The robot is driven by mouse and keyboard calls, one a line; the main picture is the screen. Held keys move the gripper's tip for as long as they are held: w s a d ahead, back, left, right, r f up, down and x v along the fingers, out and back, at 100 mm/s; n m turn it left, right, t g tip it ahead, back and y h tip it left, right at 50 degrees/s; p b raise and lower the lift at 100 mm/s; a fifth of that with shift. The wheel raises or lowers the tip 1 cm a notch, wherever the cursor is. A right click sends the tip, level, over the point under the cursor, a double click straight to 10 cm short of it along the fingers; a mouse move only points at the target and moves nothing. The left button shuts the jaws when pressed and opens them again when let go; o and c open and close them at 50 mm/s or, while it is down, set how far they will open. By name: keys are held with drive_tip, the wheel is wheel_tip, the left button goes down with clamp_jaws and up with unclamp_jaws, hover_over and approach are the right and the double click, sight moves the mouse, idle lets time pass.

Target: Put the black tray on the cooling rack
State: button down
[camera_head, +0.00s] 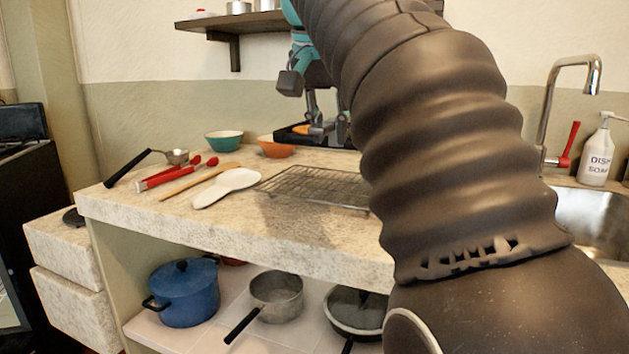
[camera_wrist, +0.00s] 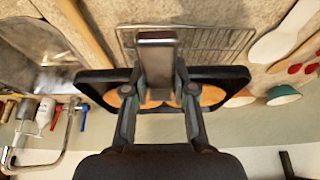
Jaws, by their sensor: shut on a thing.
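The black tray (camera_head: 289,137) is in my gripper (camera_head: 327,128), at the back of the counter, beyond the cooling rack in the head view. Round orange-brown pieces lie in it. In the wrist view the tray (camera_wrist: 97,76) spans the middle, and my gripper (camera_wrist: 157,50) is shut on its edge. The wire cooling rack (camera_head: 312,187) lies on the counter, empty where it shows; my arm hides its right end. It also shows in the wrist view (camera_wrist: 205,40), partly behind the gripper and tray. The gap between tray and counter is hard to judge.
A teal bowl (camera_head: 224,141) and an orange bowl (camera_head: 276,148) stand left of the tray. A white spoon rest (camera_head: 228,187), a wooden utensil and red-handled tools lie left of the rack. The faucet (camera_head: 550,110), sink and soap bottle (camera_head: 596,155) are at right. A wall shelf hangs above.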

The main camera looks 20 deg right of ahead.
drive_tip(key=w+d+f, duration=0.1)
drive_tip(key=w+f, duration=0.1)
drive_tip(key=w, duration=0.1)
drive_tip(key=w+d+f, duration=0.1)
drive_tip(key=w+f, duration=0.1)
drive_tip(key=w, duration=0.2)
drive_tip(key=w+d+f, duration=0.1)
drive_tip(key=w+f, duration=0.1)
drive_tip(key=w, duration=0.1)
drive_tip(key=shift+w+d+f, duration=0.15)
drive_tip(key=shift+d+f, duration=0.05)
drive_tip(key=shift+f, duration=0.05)
drive_tip(key=shift+w+f+b, duration=0.1)
drive_tip(key=shift+f+b, duration=0.85)
drive_tip(key=shift+f, duration=1.1)
drive_tip(key=c, duration=1)
unclamp_jaws()
drive_tip(key=shift+f, duration=0.1)
drive_tip(key=shift+o, duration=0.2)
drive_tip(key=p+v, duration=0.3)
drive_tip(key=v, duration=0.7)
drive_tip(key=shift+r, duration=0.25)
drive_tip(key=shift+v, duration=0.9)
